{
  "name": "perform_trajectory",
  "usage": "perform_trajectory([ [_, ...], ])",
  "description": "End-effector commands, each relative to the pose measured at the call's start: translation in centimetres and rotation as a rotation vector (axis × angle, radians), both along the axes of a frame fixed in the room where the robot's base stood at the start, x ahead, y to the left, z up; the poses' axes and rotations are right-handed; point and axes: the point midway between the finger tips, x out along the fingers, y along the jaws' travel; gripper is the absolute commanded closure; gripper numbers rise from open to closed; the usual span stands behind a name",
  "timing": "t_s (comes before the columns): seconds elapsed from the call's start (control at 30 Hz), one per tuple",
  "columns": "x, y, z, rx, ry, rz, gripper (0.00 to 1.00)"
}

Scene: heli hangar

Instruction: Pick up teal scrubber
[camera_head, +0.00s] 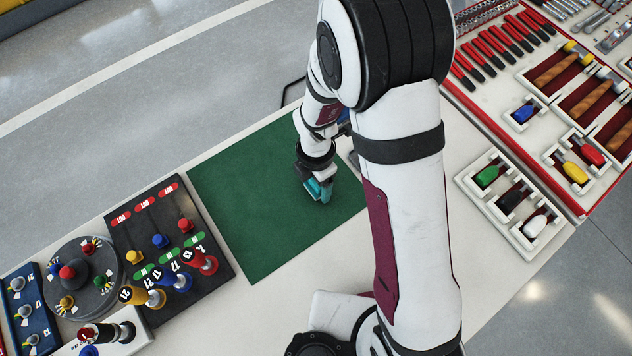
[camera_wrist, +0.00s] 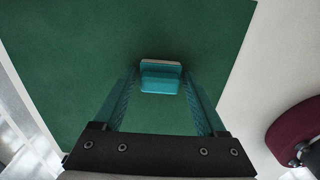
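The teal scrubber (camera_wrist: 160,80) is a small block with a pale strip along its far edge. In the wrist view it lies on the green mat (camera_wrist: 75,60), between the tips of my gripper's two teal fingers (camera_wrist: 161,76). The fingers are apart, with a narrow gap on each side of the scrubber. I cannot tell how far the tips are above the mat. In the head view my gripper (camera_head: 319,190) points down over the right part of the mat, and I cannot tell the scrubber from the teal fingers there.
A dark panel with colored knobs (camera_head: 165,245) and a round dial board (camera_head: 85,275) stand left of the mat. A white tray (camera_head: 475,195) of colored-handled tools and a red-edged tool chest (camera_head: 510,145) are at right. The left half of the mat is clear.

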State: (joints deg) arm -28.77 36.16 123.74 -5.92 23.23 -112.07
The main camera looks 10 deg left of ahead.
Motion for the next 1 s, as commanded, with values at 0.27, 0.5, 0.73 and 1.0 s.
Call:
perform_trajectory([
  [0.27, 0.0, 0.0, 0.0, 0.0, 0.0, 0.0, 0.78],
  [0.5, 0.0, 0.0, 0.0, 0.0, 0.0, 0.0, 1.0],
  [0.73, 0.1, 0.0, 1.5, 0.001, -0.003, -0.001, 1.0],
  [1.0, 0.0, -2.8, 5.8, 0.001, -0.001, -0.007, 1.0],
])
